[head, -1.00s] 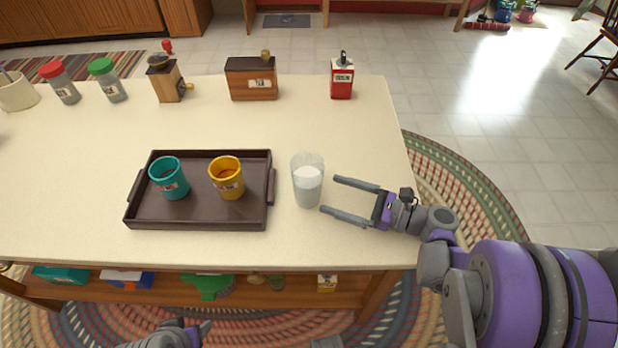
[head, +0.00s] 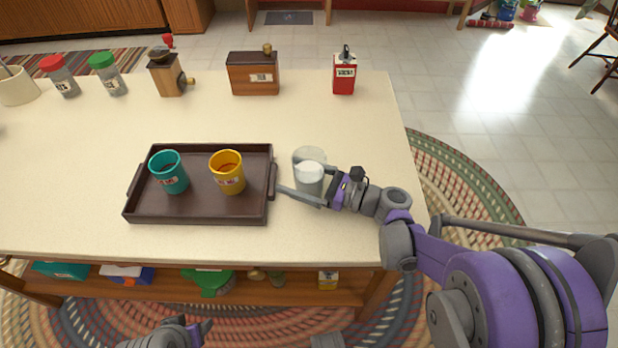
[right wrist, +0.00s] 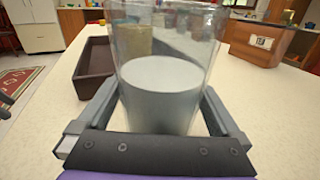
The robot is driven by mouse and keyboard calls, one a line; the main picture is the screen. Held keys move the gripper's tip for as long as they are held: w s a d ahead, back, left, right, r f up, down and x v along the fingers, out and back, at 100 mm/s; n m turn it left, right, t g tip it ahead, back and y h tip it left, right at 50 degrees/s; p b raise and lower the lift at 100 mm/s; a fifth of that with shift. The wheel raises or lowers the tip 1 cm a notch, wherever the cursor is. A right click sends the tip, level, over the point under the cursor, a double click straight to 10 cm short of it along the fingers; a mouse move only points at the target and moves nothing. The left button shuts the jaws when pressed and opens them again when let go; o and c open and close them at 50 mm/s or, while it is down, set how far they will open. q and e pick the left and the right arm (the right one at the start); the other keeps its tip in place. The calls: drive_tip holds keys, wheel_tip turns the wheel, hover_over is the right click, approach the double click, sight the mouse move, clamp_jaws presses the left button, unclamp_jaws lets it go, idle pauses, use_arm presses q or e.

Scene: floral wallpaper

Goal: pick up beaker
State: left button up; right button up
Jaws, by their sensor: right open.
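The beaker (head: 309,172) is clear glass with white contents and stands upright on the table, just right of the tray. In the right wrist view the beaker (right wrist: 163,90) fills the middle, between the two fingers. My right gripper (head: 304,184) is open, with one finger on each side of the beaker; the far finger is partly hidden behind the glass in the head view. I cannot tell whether either finger touches the glass. My left gripper (head: 200,333) is only partly in view at the bottom edge, below the table's front.
A dark brown tray (head: 205,211) holds a teal cup (head: 168,173) and a yellow cup (head: 228,173). A red tin (head: 344,75), a wooden box (head: 252,75), a grinder (head: 167,75) and jars line the table's back. The table (head: 340,235) is clear in front of the beaker.

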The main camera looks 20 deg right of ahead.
drive_tip(key=c, duration=1.6)
